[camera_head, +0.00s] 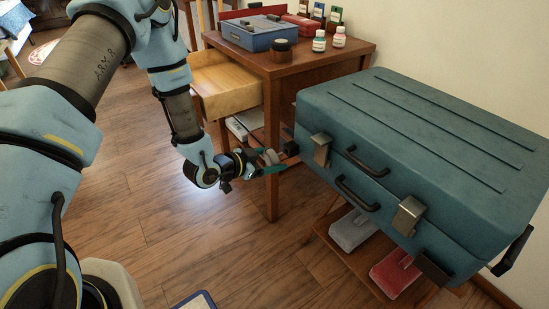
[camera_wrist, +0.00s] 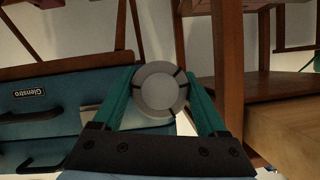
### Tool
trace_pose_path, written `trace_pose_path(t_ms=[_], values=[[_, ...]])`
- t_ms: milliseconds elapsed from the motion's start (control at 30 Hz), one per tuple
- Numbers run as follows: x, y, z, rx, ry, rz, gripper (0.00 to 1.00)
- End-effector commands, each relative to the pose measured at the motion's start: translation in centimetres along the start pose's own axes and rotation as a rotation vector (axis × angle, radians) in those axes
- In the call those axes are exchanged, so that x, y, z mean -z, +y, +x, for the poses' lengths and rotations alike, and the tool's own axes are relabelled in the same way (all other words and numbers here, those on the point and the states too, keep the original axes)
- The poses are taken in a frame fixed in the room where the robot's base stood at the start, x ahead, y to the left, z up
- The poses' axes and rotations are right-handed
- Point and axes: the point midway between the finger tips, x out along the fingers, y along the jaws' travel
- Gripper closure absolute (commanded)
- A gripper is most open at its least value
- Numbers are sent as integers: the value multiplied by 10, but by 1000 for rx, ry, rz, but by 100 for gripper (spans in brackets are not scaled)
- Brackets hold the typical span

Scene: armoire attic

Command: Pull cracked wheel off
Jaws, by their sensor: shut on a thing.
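A pale grey round wheel (camera_wrist: 160,88) with dark crack lines sits between the teal fingers of my gripper (camera_wrist: 160,80) in the wrist view. My gripper is shut on the wheel's sides. In the head view, the gripper (camera_head: 271,162) is at the left end of the large teal suitcase (camera_head: 430,125), and the wheel (camera_head: 270,157) shows small at the fingertips. A black wheel mount (camera_head: 290,148) sticks out from the suitcase corner just right of the wheel. I cannot tell whether the wheel still touches the mount.
A wooden desk (camera_head: 330,60) with an open drawer (camera_head: 232,88) stands behind the gripper, its leg close by. A blue toolbox (camera_head: 258,34) and small bottles are on top. Grey (camera_head: 353,230) and red (camera_head: 396,272) items lie under the suitcase.

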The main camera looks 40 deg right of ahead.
Motion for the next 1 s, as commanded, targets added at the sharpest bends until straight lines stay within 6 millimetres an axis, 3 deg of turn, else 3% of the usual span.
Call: trace_pose_path(t_ms=[633, 1000], values=[[-1, -1, -9, 1, 1, 0, 80], [6, -4, -34, 1, -1, -2, 80]])
